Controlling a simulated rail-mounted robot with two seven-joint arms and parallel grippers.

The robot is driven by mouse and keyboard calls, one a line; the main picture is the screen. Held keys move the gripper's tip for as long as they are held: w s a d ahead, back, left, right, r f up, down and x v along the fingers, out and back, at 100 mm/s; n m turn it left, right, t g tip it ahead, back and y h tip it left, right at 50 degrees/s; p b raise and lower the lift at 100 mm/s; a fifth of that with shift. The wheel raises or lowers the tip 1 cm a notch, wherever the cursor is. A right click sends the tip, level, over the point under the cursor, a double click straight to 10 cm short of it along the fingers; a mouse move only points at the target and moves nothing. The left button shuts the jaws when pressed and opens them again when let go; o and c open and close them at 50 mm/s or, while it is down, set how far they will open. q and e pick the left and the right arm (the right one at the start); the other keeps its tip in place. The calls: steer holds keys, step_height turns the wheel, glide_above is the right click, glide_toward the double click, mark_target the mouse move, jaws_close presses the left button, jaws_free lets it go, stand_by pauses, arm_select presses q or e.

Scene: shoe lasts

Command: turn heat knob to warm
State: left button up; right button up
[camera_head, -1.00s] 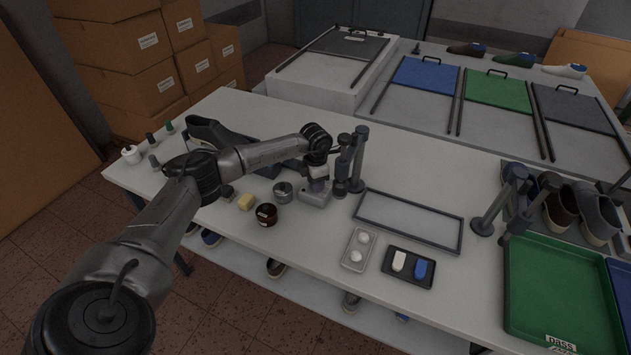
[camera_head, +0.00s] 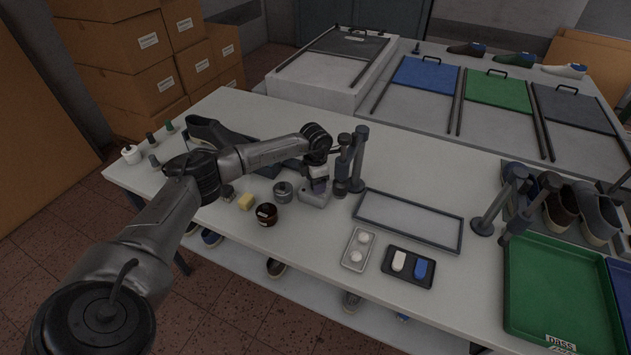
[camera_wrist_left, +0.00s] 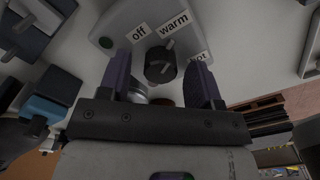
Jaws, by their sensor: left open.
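The dark heat knob (camera_wrist_left: 160,66) shows in the left wrist view on a light grey heater box (camera_wrist_left: 118,18) with labels "off" (camera_wrist_left: 138,33), "warm" (camera_wrist_left: 173,24) and a partly covered "hot" (camera_wrist_left: 197,57). A pale mark on the knob points toward "warm". My left gripper (camera_wrist_left: 161,75) is open, with one finger on each side of the knob; I cannot tell whether they touch it. In the head view my left gripper (camera_head: 318,185) is over the heater box (camera_head: 313,196), and the knob is hidden there. My right gripper is not in view.
An upright dark post (camera_head: 357,160) stands close on the right. An empty framed panel (camera_head: 408,219) lies farther right.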

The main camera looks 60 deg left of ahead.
arm_select(q)
steer(key=shift+r, duration=0.1)
step_height(320, 180, up, 14)
steer(key=p, duration=0.1)
stand_by(0.4)
steer(key=shift+f, duration=0.2)
stand_by(0.3)
